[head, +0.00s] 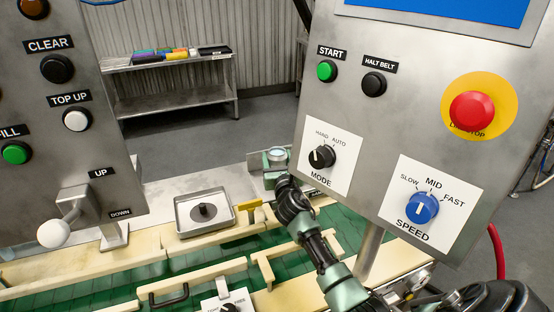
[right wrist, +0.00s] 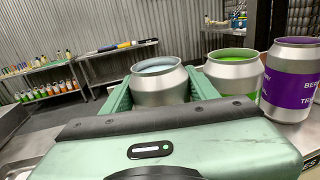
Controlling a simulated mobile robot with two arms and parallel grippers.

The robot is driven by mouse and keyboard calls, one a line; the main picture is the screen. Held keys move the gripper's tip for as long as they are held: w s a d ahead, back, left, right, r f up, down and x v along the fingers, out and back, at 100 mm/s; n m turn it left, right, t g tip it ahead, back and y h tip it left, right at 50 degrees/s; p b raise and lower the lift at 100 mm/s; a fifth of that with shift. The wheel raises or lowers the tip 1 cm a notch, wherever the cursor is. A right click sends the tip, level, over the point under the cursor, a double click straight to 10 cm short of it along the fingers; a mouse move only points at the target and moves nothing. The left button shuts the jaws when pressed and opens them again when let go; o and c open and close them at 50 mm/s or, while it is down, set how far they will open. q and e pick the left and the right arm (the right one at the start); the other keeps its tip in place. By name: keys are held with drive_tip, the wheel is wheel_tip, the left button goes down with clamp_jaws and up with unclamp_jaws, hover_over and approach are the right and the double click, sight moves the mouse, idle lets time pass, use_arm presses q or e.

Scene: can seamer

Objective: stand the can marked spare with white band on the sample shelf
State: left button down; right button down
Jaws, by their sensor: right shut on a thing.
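My right gripper (head: 274,158) is beyond the conveyor, left of the control panel. In the right wrist view, the green fingers of my right gripper (right wrist: 158,88) are shut around a silver can (right wrist: 160,80). The can is upright, with a pale blue-white top. The gripper hides its lower body, so I cannot see a band or a spare mark. In the head view only the top of this can (head: 278,153) shows. A can with a green top (right wrist: 232,66) and a purple-banded can (right wrist: 290,85) stand to its right. I cannot tell which surface is the sample shelf. My left gripper is not in view.
The control panel (head: 385,140) stands close on the right, and a lever panel (head: 65,140) on the left. A steel tray (head: 183,218) sits behind the green conveyor (head: 195,282). A steel rack (head: 175,105) stands at the back wall.

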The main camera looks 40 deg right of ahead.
drive_tip(key=shift+f, duration=0.1)
drive_tip(key=shift+f, duration=0.15)
drive_tip(key=c, duration=0.7)
unclamp_jaws()
drive_tip(key=shift+a, duration=0.1)
drive_tip(key=shift+r, duration=0.2)
drive_tip(key=shift+s+a+f, duration=0.1)
drive_tip(key=shift+s, duration=0.25)
drive_tip(key=b+v, duration=0.1)
drive_tip(key=v, duration=1)
drive_tip(key=shift+s, duration=0.2)
drive_tip(key=shift+a, duration=0.1)
